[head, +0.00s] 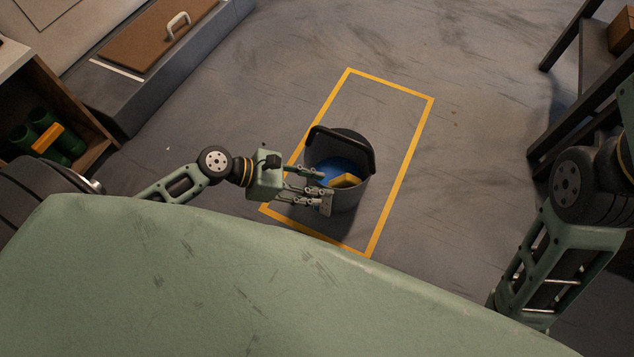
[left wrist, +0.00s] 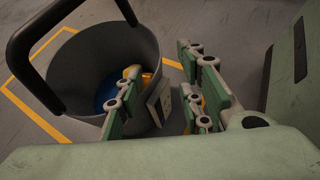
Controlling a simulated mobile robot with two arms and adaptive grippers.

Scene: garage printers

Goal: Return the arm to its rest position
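My left arm reaches in from the left in the head view. Its gripper (head: 314,185) is at the near left side of a dark grey bucket (head: 350,190), with its fingertips overlapping the rim in the picture. In the left wrist view the gripper's fingers (left wrist: 158,88) stand apart, one at the bucket (left wrist: 72,70) and one to its right. A small pale plate (left wrist: 160,100) shows between them; I cannot tell if it touches them. My right arm shows at the right edge of the head view; its gripper is out of view.
The bucket holds something blue (head: 345,168) and a yellow piece (head: 346,181). It stands upright, black handle to one side, inside a yellow floor outline (head: 392,190). A wooden shelf with green cylinders (head: 42,134) is at left, a dark rack (head: 566,95) at right. Floor beyond is clear.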

